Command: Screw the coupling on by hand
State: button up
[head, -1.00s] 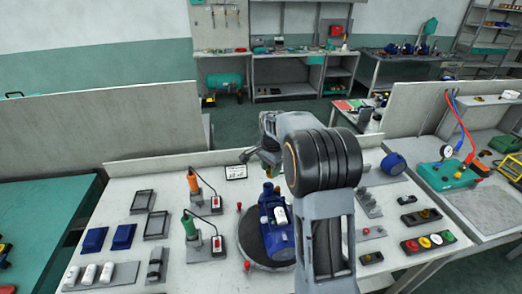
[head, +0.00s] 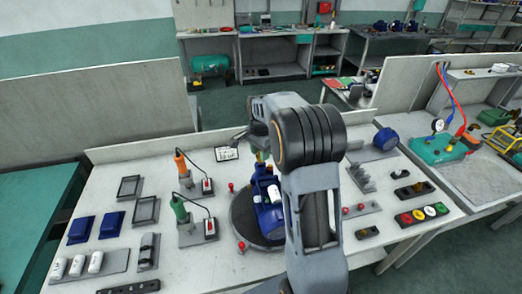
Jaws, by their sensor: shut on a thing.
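A blue pump (head: 268,216) with a white part on it stands on a dark round turntable (head: 240,222) at the middle of the bench. My arm comes up in front of it and hides its right side. My gripper (head: 262,160) is at the pump's upper end, behind my arm. Its fingers are mostly hidden, and it is shut on a small piece, seemingly the coupling, with a bit of yellow-green showing there. Whether this piece touches the pump's port cannot be seen.
Orange (head: 181,166) and green (head: 178,208) corded tools stand left of the turntable. Trays, blue blocks (head: 81,229) and white cylinders (head: 78,265) lie farther left. A blue motor (head: 386,139) and coloured buttons (head: 421,214) are at the right. A low wall stands behind the bench.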

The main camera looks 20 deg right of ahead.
jog(key=shift+f, duration=0.8)
jog(key=shift+a+f+b, duration=0.1)
jog(key=shift+f+b, duration=0.15)
jog(key=shift+b, duration=0.05)
dwell(1.2)
jog(key=o, duration=1)
jog(key=shift+r, duration=0.2)
jog(key=shift+r+p, duration=2.35)
jog(key=shift+r, duration=0.55)
notch_tip(320, 180, up, 14)
jog(key=shift+f+b, duration=0.1)
jog(key=shift+b, duration=0.6)
